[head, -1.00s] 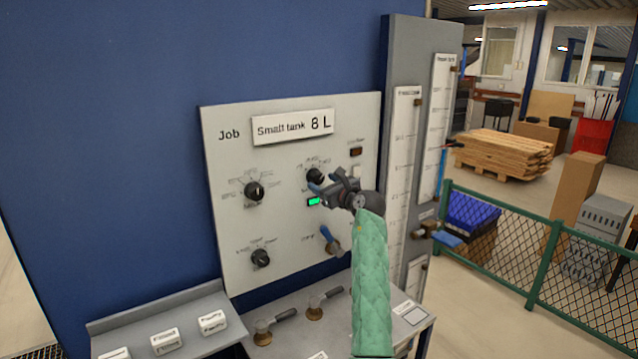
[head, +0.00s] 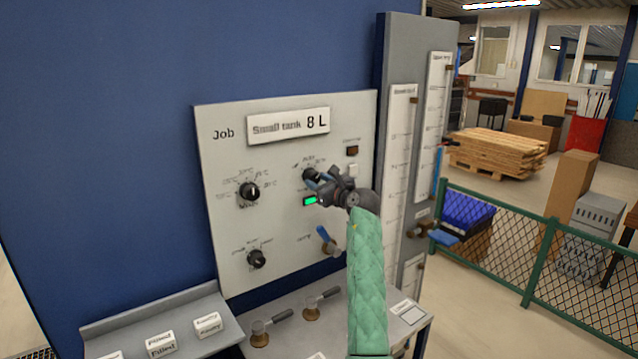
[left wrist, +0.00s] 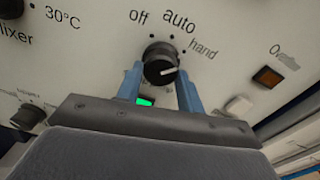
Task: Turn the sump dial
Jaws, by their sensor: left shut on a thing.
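The black dial (left wrist: 161,64) with the marks off, auto and hand is on the white panel in the left wrist view. It also shows at the upper right of the panel in the head view (head: 311,174). Its own name label is hidden, so I cannot read whether it says sump. Its white pointer line points right, towards the hand side and a little below that mark. My left gripper (left wrist: 158,88) is shut on this dial, one blue finger on each side. It shows in the head view (head: 316,183) with its green-sleeved arm below. My right gripper is not in view.
A green light (left wrist: 144,102) sits just below the dial. Two other black dials, upper (head: 249,191) and lower (head: 256,259), are on the panel's left. A blue-handled valve (head: 326,240) is below my gripper. A shelf with white tags (head: 160,343) juts out at lower left.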

